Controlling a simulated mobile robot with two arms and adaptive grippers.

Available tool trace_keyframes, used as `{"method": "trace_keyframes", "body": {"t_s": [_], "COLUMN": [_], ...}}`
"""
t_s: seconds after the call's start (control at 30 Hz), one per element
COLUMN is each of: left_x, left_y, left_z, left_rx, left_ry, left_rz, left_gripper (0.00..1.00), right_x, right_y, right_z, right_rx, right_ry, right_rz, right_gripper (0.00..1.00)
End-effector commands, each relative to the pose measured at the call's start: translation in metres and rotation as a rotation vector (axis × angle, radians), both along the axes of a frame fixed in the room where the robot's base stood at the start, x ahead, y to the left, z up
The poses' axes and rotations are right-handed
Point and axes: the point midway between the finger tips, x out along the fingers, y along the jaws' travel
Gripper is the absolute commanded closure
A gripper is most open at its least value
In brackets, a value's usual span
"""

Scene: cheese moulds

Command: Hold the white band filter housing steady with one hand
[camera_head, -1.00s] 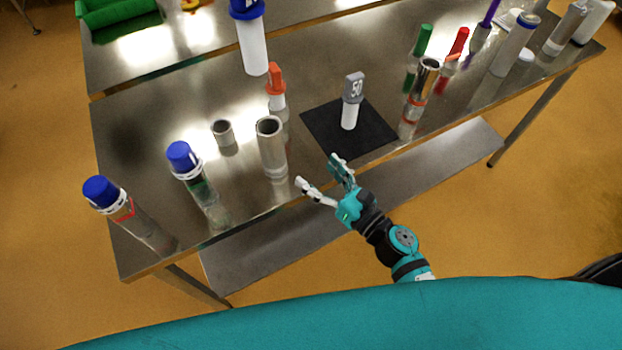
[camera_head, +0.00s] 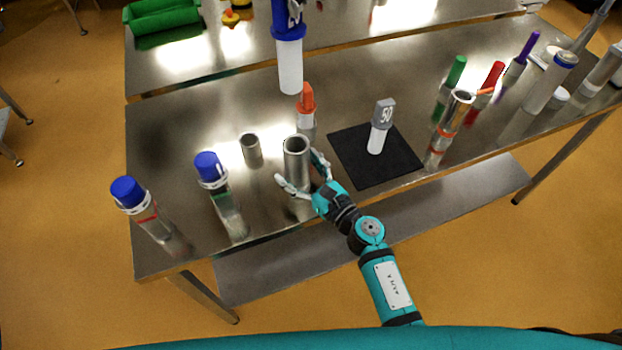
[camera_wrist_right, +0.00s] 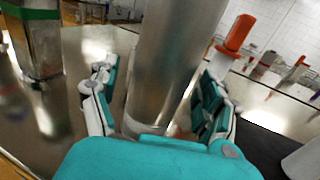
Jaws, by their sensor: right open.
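An open-topped metal tube (camera_head: 297,150) stands upright near the table's front edge. I see no clear white band on it, and its lower part is partly hidden by my fingers. My right gripper (camera_head: 299,172) is open, with one finger on each side of the tube. In the right wrist view the tube (camera_wrist_right: 170,60) stands between the spread fingers (camera_wrist_right: 158,100); contact cannot be told. A blue-capped housing (camera_head: 211,172) with a white ring stands to its left. Another blue-capped housing (camera_head: 137,200) with a red band is farther left. My left gripper is out of view.
A short open cup (camera_head: 251,150) and an orange-topped piece (camera_head: 306,102) stand close to the tube. A black mat (camera_head: 400,165) with a grey-topped "50" piece (camera_head: 381,125) lies to the right. Several tubes and coloured-handled items crowd the table's right end.

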Motion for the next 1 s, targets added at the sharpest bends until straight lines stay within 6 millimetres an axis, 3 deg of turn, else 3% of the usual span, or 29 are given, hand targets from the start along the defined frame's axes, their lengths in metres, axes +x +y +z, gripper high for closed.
{"method": "trace_keyframes", "body": {"t_s": [0.37,0.93,1.0], "left_x": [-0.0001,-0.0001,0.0], "left_y": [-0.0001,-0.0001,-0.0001], "left_z": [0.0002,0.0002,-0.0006], "left_rx": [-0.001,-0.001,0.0], "left_ry": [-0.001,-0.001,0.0], "left_rz": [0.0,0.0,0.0], "left_gripper": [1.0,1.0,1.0], "right_x": [0.0054,0.0052,0.0052], "right_y": [0.0039,0.0037,0.0037], "right_z": [0.0001,0.0001,0.0001], "right_rx": [0.0,0.001,0.001], "right_ry": [0.0,0.001,0.001], "right_rz": [0.0,0.0,0.0], "right_gripper": [0.2,0.92,0.93]}}
